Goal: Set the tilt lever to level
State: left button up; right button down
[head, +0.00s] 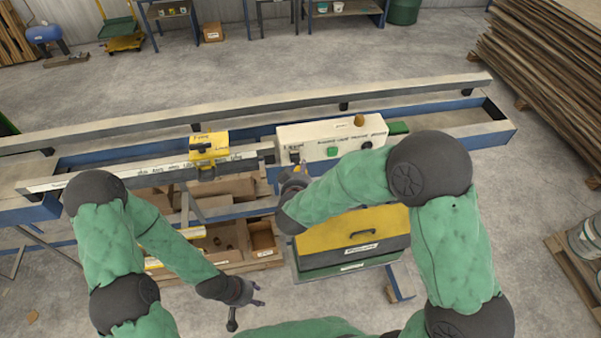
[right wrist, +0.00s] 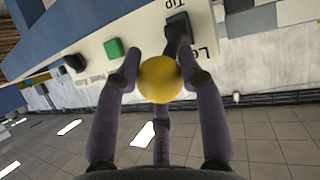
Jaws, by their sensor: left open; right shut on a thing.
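The tilt lever has a round yellow knob (right wrist: 160,79) and a black base (right wrist: 178,27), seen in the right wrist view. It sits on the white control panel (head: 345,133), with upside-down lettering "Tip" and a partly hidden "Le" beside it. My right gripper (right wrist: 160,84) has its fingers closed around the yellow knob. In the head view my right gripper (head: 296,178) is at the panel's left front, partly hidden by its own arm. I cannot tell which setting the lever is at. My left gripper (head: 247,294) is open and empty, low in front of the bench.
A green button (head: 332,151) and a black knob (head: 366,145) are on the panel front. A yellow unit (head: 208,148) rides the long rail to the left. A yellow-topped cabinet (head: 335,235) and wooden bins (head: 262,240) stand below. Open floor lies beyond the bench.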

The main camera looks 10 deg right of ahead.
jog(key=shift+w+r, duration=0.2)
jog(key=shift+r, duration=0.2)
jog(key=c, duration=0.8)
grip_release()
jog(key=shift+c, duration=0.2)
jog(key=shift+o, duration=0.4)
jog(key=shift+f, duration=0.2)
jog(key=v, duration=1.2)
jog(key=shift+f, duration=0.15)
